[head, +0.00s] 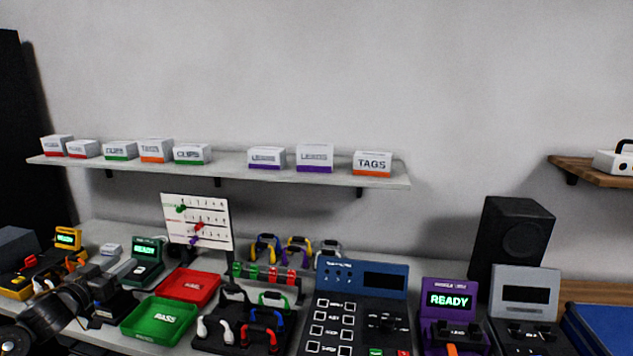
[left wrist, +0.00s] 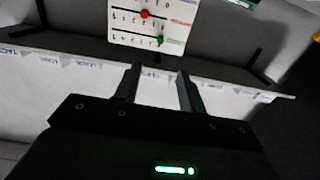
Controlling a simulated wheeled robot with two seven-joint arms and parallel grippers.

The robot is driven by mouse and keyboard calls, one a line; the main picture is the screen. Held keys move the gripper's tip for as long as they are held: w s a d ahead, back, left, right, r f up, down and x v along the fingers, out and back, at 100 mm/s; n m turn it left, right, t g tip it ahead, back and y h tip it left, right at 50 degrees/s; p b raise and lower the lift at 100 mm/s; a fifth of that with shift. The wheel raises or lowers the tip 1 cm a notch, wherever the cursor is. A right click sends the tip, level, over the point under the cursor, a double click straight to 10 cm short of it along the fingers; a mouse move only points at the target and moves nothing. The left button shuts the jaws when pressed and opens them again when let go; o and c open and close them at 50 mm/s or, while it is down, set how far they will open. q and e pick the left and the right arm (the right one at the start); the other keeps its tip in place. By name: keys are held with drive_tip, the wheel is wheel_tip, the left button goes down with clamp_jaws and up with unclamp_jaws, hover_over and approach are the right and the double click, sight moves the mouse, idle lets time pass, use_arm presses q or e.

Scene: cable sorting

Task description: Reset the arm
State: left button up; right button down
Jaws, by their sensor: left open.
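My left arm comes in from the lower left of the head view. Its left gripper (head: 128,271) is raised over the left part of the bench, left of the red tray (head: 188,287) and the green tray (head: 159,319). In the left wrist view the two fingers of the left gripper (left wrist: 157,92) stand apart with nothing between them. The pale wall and the underside of the shelf show beyond them. The white slider board (head: 197,222) also shows in the left wrist view (left wrist: 152,22), upside down. My right gripper is not in view.
A wall shelf (head: 230,177) holds several labelled boxes. Below stand a green-screen device (head: 147,262), a black rack with coloured handles (head: 243,325), a blue-topped panel (head: 358,310), a purple READY device (head: 452,309), a grey device (head: 526,290) and a black speaker (head: 513,240).

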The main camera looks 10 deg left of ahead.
use_arm(q)
drive_tip(key=s+d+f+g+y, duration=0.1)
drive_tip(key=s+d+f+g, duration=0.3)
drive_tip(key=d+f, duration=0.55)
drive_tip(key=s+d+f+g, duration=0.2)
drive_tip(key=s+d+f, duration=0.35)
drive_tip(key=f, duration=0.65)
drive_tip(key=s+d+f+m+g+h, duration=0.1)
drive_tip(key=s+d+f+g, duration=0.25)
drive_tip(key=s+d, duration=0.8)
drive_tip(key=s+d+f+m+g+h, duration=0.15)
drive_tip(key=s+d+g, duration=0.35)
drive_tip(key=s+d, duration=0.65)
wheel_tip(320, 180, down, 28)
drive_tip(key=s+g, duration=0.1)
drive_tip(key=s, duration=0.1)
drive_tip(key=s+a+f+g, duration=0.1)
drive_tip(key=s+a+f, duration=0.1)
drive_tip(key=s+f, duration=1.1)
drive_tip(key=shift+s+a+f, duration=0.25)
drive_tip(key=shift+s+f, duration=0.1)
drive_tip(key=shift+s, duration=0.8)
